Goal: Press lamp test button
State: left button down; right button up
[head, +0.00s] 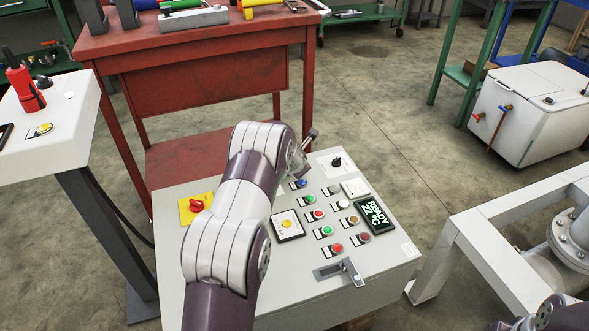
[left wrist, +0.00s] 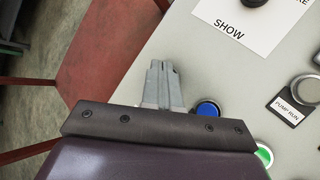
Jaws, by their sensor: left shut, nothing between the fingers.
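The grey control panel (head: 225,240) carries two columns of coloured push buttons, among them a blue button (head: 300,184), with a green button (head: 310,200) below it. No label reading lamp test can be made out, so I cannot tell which button it is. My left gripper (head: 313,133) is at the panel's far edge, beyond the blue button. In the left wrist view the gripper (left wrist: 162,68) is shut and empty, with the blue button (left wrist: 207,109) just right of its fingers. My left arm covers part of the panel. My right gripper is not in view.
A black knob (head: 336,162) on a white plate, a display reading READY 22 °C (head: 375,215), a yellow button (head: 288,223), a red knob (head: 197,205) and a metal latch (head: 341,271) are on the panel. A red workbench (head: 205,85) stands behind it.

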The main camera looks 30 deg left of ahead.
pick_arm(q)
jog(key=shift+f, duration=0.3)
jog(key=shift+r, duration=0.15)
dwell(0.4)
jog(key=shift+r+p, duration=0.5)
jog(key=shift+r, duration=0.2)
notch_tip(320, 180, up, 5)
jog(key=p, duration=0.5)
jog(key=shift+r, duration=0.1)
dwell(0.4)
